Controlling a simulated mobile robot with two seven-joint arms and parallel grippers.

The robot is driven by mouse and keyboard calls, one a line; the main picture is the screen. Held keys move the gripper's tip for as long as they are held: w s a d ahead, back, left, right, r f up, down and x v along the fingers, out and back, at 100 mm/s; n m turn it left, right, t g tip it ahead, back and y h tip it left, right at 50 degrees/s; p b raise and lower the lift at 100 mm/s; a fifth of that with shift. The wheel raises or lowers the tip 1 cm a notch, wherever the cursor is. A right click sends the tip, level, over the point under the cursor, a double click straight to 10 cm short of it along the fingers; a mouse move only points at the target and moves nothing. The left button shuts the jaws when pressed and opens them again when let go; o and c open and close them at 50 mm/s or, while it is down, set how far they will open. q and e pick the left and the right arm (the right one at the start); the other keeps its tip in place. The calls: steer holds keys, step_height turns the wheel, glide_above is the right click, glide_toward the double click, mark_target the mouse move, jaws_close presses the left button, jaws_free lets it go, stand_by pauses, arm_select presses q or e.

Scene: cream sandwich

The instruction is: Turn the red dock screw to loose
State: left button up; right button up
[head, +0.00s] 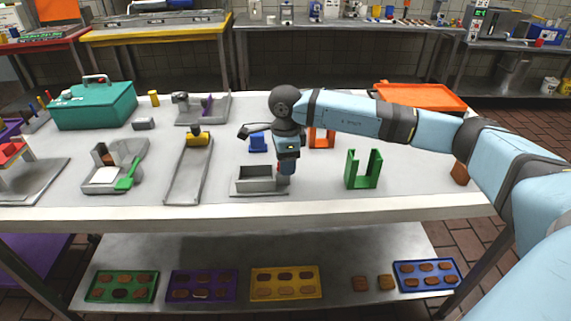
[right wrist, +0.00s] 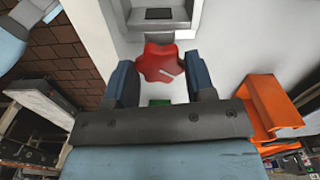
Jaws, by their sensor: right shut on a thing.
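The red dock screw (right wrist: 160,62) is a lobed knob with a short pale mark, seen in the right wrist view. It sits at the end of the grey dock (head: 256,182), an open box-like holder near the table's front edge. My right gripper (head: 286,168) points down at the dock's right end. In the head view the gripper largely hides the screw. My left gripper is not in view.
A green U-shaped stand (head: 363,182) is to the right of the dock, with an orange stand (head: 321,138) behind. A blue block (head: 258,146) is behind the dock. A grey tray with a yellow-topped piece (head: 187,172) lies left. The front table strip is clear.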

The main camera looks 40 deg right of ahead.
steer(key=n+b, duration=0.1)
steer(key=n, duration=0.1)
steer(key=shift+n, duration=1.2)
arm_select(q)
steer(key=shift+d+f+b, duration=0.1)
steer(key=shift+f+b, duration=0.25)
arm_select(e)
steer(key=shift+n, duration=0.3)
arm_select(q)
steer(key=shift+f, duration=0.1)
arm_select(e)
steer(key=shift+n, duration=0.3)
steer(key=o, duration=0.9)
arm_select(q)
steer(key=shift+p, duration=0.5)
arm_select(e)
step_height(320, 180, up, 14)
steer(key=shift+f, duration=0.1)
